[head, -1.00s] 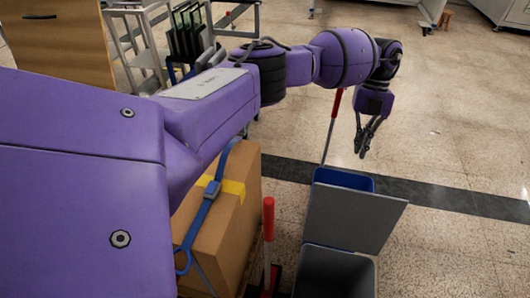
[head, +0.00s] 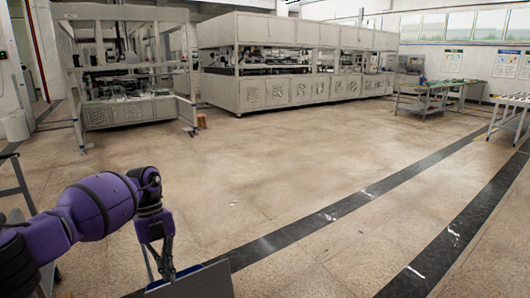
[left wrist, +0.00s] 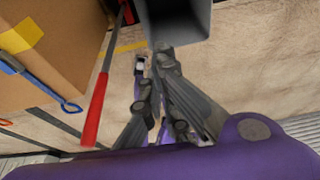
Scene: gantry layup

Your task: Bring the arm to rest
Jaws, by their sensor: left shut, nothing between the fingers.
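My left arm comes in at the lower left of the head view, purple with dark joint bands. It is bent, with the wrist pointing down. My left gripper (head: 161,274) is dark, shut and empty. It hangs beside a grey lid panel (head: 205,284) at the bottom edge; I cannot tell whether they touch. In the left wrist view the gripper (left wrist: 152,62) also shows, with its fingers pointing toward a grey bin (left wrist: 190,22) at the top. My right gripper is in no view.
In the left wrist view, a cardboard box (left wrist: 65,50) with a blue strap (left wrist: 40,87) and a red handle (left wrist: 97,108) stand left of the gripper. Large grey machines (head: 300,90) stand far back, with a green-topped table (head: 430,90) right. The middle floor is open.

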